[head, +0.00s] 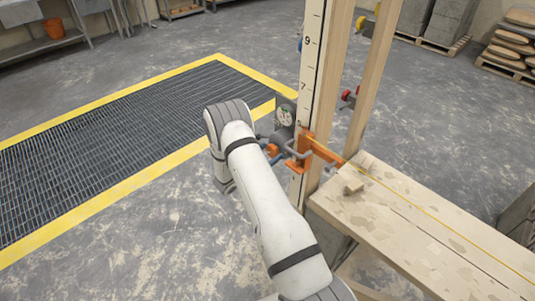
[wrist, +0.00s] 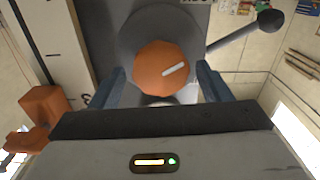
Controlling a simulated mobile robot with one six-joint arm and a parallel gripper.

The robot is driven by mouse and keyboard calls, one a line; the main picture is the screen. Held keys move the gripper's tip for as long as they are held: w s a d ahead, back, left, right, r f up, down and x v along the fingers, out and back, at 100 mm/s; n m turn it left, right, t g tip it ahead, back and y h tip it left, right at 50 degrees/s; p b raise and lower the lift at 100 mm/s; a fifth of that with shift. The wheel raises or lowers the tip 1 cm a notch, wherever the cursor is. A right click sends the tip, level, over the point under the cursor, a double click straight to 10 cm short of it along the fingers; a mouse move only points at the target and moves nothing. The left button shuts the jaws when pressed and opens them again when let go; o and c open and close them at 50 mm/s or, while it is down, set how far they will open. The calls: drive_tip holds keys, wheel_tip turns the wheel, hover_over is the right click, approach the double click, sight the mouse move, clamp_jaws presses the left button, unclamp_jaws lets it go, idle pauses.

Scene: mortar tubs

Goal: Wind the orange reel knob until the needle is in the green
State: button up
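The orange reel knob (wrist: 162,68) is in the upper middle of the wrist view, with a short white mark pointing to its upper right. It sits on a round grey housing (wrist: 128,30). I cannot tell how far the fingertips reach along the knob. My arm partly hides the reel there.
A tall wooden post with a number scale (head: 309,70) stands close right of the reel, with an orange bracket (head: 303,148) on it. A plank bench (head: 420,235) extends right. A grey lever with a dark ball end (wrist: 270,20) juts from the housing. Floor grating (head: 110,140) lies left.

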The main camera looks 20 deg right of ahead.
drive_tip(key=c, duration=0.8)
drive_tip(key=shift+f+m+b, duration=0.2)
drive_tip(key=shift+m+b, duration=0.1)
drive_tip(key=shift+b, duration=0.25)
drive_tip(key=shift+c, duration=0.2)
drive_tip(key=m+b, duration=0.1)
drive_tip(key=b, duration=0.1)
drive_tip(key=shift+f+m+b, duration=0.2)
drive_tip(key=shift+m+b, duration=0.1)
drive_tip(key=shift+b, duration=0.1)
drive_tip(key=m+b, duration=0.2)
drive_tip(key=shift+s+r+b, duration=0.1)
drive_tip(key=shift+r+b, duration=0.05)
drive_tip(key=shift+b, duration=0.25)
drive_tip(key=shift+r+m, duration=0.15)
drive_tip(key=shift+m, duration=0.15)
drive_tip(key=o, duration=1)
drive_tip(key=shift+r, duration=0.1)
